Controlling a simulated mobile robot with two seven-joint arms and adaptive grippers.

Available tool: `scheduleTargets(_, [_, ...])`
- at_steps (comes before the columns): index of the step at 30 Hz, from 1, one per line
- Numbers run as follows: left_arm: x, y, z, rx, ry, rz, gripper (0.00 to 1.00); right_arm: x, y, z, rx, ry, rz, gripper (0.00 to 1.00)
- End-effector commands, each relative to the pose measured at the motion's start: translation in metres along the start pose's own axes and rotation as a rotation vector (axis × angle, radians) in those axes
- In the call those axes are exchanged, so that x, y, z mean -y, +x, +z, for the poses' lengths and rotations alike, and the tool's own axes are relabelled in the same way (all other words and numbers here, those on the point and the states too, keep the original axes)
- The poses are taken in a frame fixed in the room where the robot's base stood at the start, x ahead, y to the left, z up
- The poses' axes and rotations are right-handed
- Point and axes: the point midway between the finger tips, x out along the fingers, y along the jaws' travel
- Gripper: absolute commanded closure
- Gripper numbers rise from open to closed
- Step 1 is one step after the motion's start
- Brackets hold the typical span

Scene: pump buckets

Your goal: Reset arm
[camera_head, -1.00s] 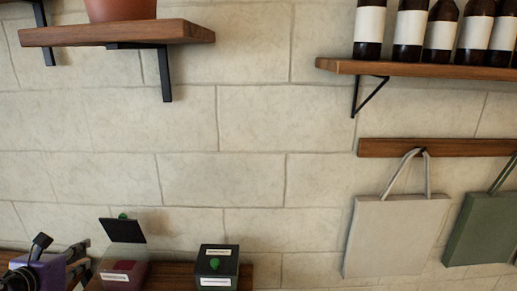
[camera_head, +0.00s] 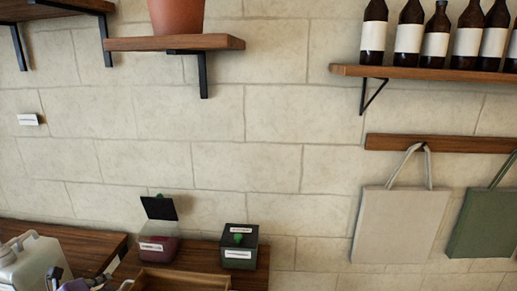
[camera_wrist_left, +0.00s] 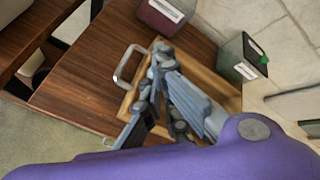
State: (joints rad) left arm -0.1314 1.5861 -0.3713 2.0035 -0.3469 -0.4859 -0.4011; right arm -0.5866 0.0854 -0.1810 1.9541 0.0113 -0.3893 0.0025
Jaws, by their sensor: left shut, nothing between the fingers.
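My left gripper (camera_wrist_left: 160,85) shows in the left wrist view with its grey fingers shut and nothing between them. It hangs over the wooden tray, and I cannot tell how high above it. My purple left arm crosses the bottom of that view. In the head view only a small purple and black part of my left arm shows at the bottom left edge. My right gripper is not in view.
A wooden tray (camera_head: 184,274) with a metal handle (camera_wrist_left: 123,66) sits on the counter. Behind it stand an open-lidded bin (camera_head: 158,252) with dark red contents and a dark green-knobbed bin (camera_head: 238,256). A white jug (camera_head: 34,266) stands at left. Bags hang at right.

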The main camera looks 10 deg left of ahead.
Motion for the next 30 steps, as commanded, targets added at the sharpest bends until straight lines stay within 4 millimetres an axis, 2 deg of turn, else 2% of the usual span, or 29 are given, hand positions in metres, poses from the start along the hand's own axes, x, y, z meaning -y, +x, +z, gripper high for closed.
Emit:
scheduleTargets(1, [-0.012, 0.001, -0.021, -0.019, -0.105, 0.01, 1.0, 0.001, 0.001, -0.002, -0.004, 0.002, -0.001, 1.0])
scheduleTargets(3, [-0.026, 0.001, -0.048, -0.042, -0.259, 0.025, 1.0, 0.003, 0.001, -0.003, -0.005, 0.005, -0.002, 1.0])
scheduleTargets(5, [-0.038, 0.001, -0.074, -0.061, -0.401, 0.04, 1.0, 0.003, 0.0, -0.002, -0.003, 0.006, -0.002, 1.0])
scheduleTargets(9, [-0.062, -0.005, -0.142, -0.101, -0.759, 0.084, 1.0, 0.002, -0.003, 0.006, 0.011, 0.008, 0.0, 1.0])
scheduleTargets(15, [-0.083, -0.023, -0.243, -0.13, -1.275, 0.159, 1.0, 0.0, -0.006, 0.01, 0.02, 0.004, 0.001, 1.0])
scheduleTargets(21, [-0.085, -0.048, -0.334, -0.109, -1.75, 0.232, 1.0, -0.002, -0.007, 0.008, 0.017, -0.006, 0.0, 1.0])
scheduleTargets(24, [-0.081, -0.061, -0.371, -0.08, -1.947, 0.261, 1.0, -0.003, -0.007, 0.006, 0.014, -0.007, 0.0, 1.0])
scheduleTargets(27, [-0.076, -0.072, -0.4, -0.046, -2.091, 0.284, 1.0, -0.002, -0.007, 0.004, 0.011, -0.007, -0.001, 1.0])
scheduleTargets(30, [-0.073, -0.081, -0.418, -0.013, -2.184, 0.301, 1.0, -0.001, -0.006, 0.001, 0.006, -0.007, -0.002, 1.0])
